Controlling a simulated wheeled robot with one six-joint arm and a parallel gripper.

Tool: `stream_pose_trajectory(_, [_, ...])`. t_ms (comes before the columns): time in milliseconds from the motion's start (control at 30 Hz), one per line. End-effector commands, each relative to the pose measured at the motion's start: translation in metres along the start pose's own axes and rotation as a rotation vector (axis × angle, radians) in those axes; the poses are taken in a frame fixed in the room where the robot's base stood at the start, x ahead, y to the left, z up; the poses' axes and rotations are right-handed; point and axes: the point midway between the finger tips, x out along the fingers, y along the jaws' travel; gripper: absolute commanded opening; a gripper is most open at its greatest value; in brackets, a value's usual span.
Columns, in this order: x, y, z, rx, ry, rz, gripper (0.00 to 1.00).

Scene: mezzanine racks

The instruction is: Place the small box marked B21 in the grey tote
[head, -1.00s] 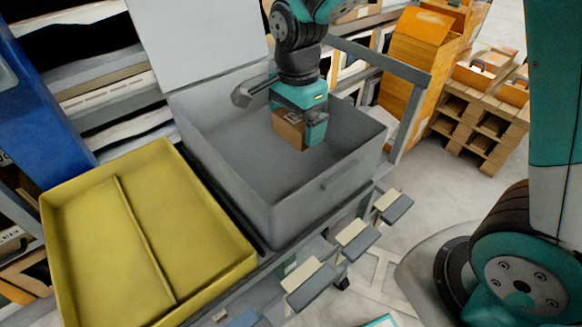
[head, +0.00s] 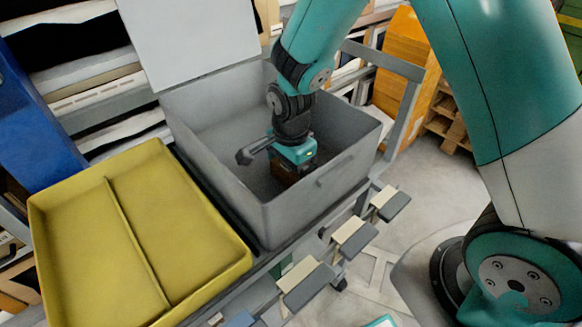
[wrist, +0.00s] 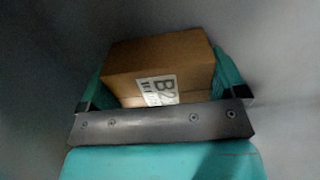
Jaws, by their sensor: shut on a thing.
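The small brown box (wrist: 160,62) shows in the wrist view, with a white label reading "B2" and a part I cannot read. My gripper (wrist: 165,85) is shut on it, a teal finger on each side. In the head view the box (head: 284,172) is a dark brown patch under my gripper (head: 296,165), down inside the grey tote (head: 225,185). The tote is open at the top, its lid raised at the back. I cannot tell whether the box touches the tote floor.
A yellow two-part tray (head: 85,245) stands left of the tote and looks empty. Several small flat pads (head: 352,237) stick out along the front of the stand. A grey frame post (head: 408,110) rises right of the tote. Orange boxes (head: 405,60) stand behind.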

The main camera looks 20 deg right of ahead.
Motion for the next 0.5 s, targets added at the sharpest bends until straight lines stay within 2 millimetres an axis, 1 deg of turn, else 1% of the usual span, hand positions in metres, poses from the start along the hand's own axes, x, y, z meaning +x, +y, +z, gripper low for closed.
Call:
stream_pose_trajectory(133, [0.0033, 0.0, 0.0, 0.0, 0.0, 0.0, 0.65])
stream_pose_trajectory(167, [0.0035, 0.0, 0.0, 0.0, 0.0, 0.0, 0.92])
stream_pose_trajectory(200, [0.0027, 0.0, 0.0, 0.0, 0.0, 0.0, 1.0])
stream_pose_trajectory(500, [0.0026, 0.0001, 0.0, 0.0, 0.0, 0.001, 1.0])
